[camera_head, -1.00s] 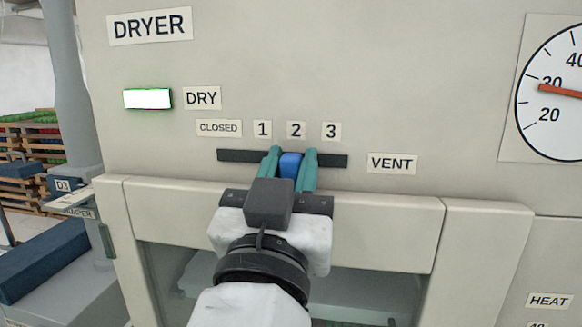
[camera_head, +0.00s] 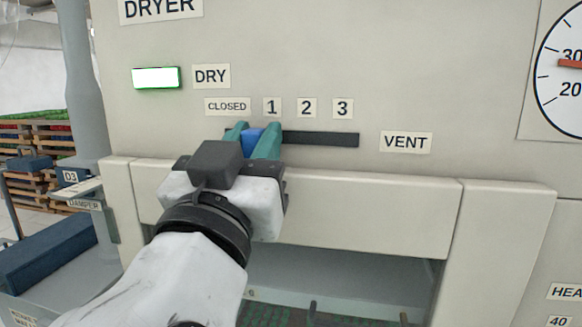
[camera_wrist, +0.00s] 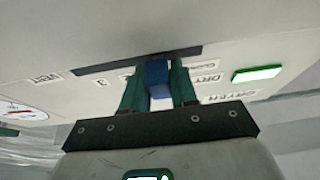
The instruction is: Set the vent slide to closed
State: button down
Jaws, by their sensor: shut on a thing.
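The blue vent slide knob (camera_head: 252,141) sits in the dark slot (camera_head: 320,139) on the dryer front. It is near the slot's left end, between the CLOSED label (camera_head: 227,106) and the 1 label (camera_head: 272,107). My gripper (camera_head: 252,134) is shut on the knob, one teal finger on each side. The wrist view shows the knob (camera_wrist: 157,78) between both fingers, with the slot (camera_wrist: 110,68) behind it. The left end of the slot is partly hidden by my fingers in the head view.
The VENT label (camera_head: 406,141) is right of the slot. A pale ledge (camera_head: 370,215) juts out below it, over an open bay. A lit DRY indicator (camera_head: 155,77) and a dial (camera_head: 565,75) are on the panel. The slot is clear to the right.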

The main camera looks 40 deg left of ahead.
jog(key=shift+s+a+b, duration=0.3)
jog(key=shift+s+a, duration=0.15)
jog(key=shift+a, duration=0.3)
jog(key=shift+s+a+b, duration=0.3)
jog(key=shift+s+a, duration=0.15)
jog(key=shift+a, duration=0.25)
jog(key=c, duration=1)
grip_release()
jog(key=shift+a, duration=0.15)
jog(key=shift+o, duration=0.2)
jog(key=shift+s, duration=0.1)
jog(key=b, duration=0.3)
send_near(235, 123)
jog(key=v, duration=0.5)
